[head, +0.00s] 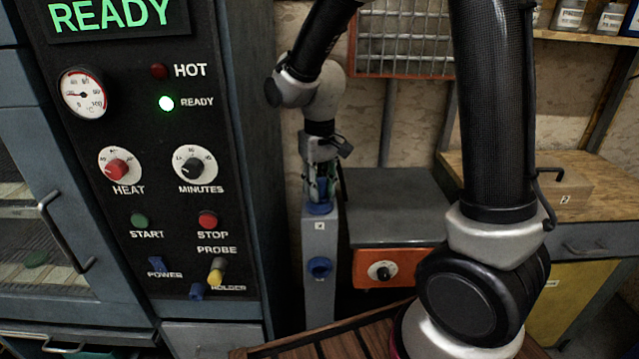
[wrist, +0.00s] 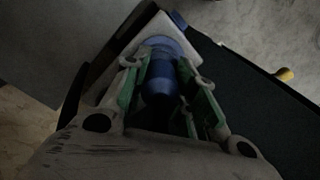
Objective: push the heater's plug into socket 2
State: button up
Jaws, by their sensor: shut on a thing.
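My gripper (head: 321,190) points down at the top of a narrow grey socket post between the oven and the grey cabinet. Its green-padded fingers, clear in the wrist view (wrist: 162,75), are shut on the blue plug (wrist: 160,88). The plug's front end meets a blue socket (wrist: 167,45) on the pale post face; how deep it sits I cannot tell. In the head view this upper socket (head: 320,209) is partly hidden by the fingers. A lower blue socket (head: 319,267) is empty. The small labels on the post are too small to read surely.
The dark oven panel (head: 165,130) with knobs and a yellow-grey probe (head: 216,272) stands close left of the post. A grey cabinet with an orange dial panel (head: 385,268) stands close right. A slatted wooden surface (head: 340,345) lies in front.

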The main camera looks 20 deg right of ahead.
jog(key=shift+f, duration=0.25)
jog(key=o, duration=1.1)
notch_tip(320, 180, up, 12)
jog(key=shift+s+f, duration=0.15)
jog(key=shift+f, duration=0.05)
jog(key=s+d+r+t, duration=0.1)
jog(key=s+d, duration=0.4)
jog(key=s, duration=0.1)
jog(key=s+d+r+m+t, duration=0.1)
jog(key=s+d+r+t, duration=0.1)
jog(key=s+d, duration=0.3)
jog(key=s+d+r+m+t, duration=0.1)
jog(key=s+d, duration=0.4)
jog(key=s, duration=0.2)
jog(key=shift+s+r, duration=0.35)
jog(key=shift+r, duration=0.05)
